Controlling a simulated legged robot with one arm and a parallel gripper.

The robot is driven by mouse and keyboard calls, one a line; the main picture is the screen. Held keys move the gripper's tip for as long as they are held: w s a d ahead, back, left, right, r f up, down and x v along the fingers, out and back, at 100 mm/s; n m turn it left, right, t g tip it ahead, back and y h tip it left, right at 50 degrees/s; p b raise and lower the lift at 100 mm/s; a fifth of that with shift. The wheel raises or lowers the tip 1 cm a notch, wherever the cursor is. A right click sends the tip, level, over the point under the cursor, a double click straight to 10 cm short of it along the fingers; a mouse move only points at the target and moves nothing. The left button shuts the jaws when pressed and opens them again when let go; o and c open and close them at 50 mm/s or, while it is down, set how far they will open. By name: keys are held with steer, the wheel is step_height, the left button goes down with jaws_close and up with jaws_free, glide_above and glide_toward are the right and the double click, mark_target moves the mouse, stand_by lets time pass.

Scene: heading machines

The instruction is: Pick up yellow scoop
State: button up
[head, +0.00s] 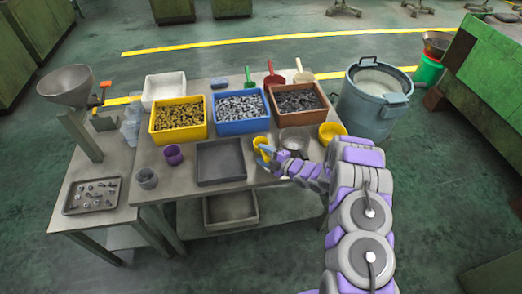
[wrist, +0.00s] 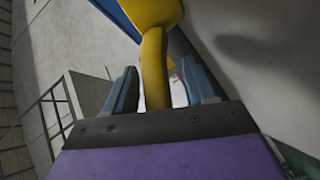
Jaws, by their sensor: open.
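The yellow scoop (head: 260,142) is near the front edge of the table, in front of the blue bin. In the wrist view its yellow handle (wrist: 154,60) runs down between the two blue fingers of my gripper (wrist: 150,90), and its wider part is at the top of the picture. My gripper also shows in the head view (head: 265,153), right at the scoop. The fingers are open, one on each side of the handle. The fingers hide part of the scoop in the head view.
Yellow (head: 180,119), blue (head: 240,111) and brown (head: 297,101) bins of parts stand behind the scoop. A dark tray (head: 221,178) is to its left. A metal bowl (head: 294,142) and a yellow bowl (head: 332,132) are to its right, close to my arm.

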steer(key=shift+d, duration=0.2)
steer(key=shift+c, duration=0.2)
steer(key=shift+c, duration=0.8)
steer(key=shift+a, duration=0.15)
jaws_close()
steer(key=shift+w+r, duration=0.1)
steer(key=shift+r, duration=0.05)
steer(key=shift+r, duration=0.2)
steer(key=s+d, duration=0.3)
steer(key=s, duration=0.7)
steer(key=s+d+p, duration=0.1)
steer(key=s+d, duration=0.2)
steer(key=s, duration=0.7)
steer(key=s+d+p, duration=0.1)
steer(key=s+d, duration=0.2)
steer(key=s, duration=0.7)
steer(key=shift+s, duration=0.4)
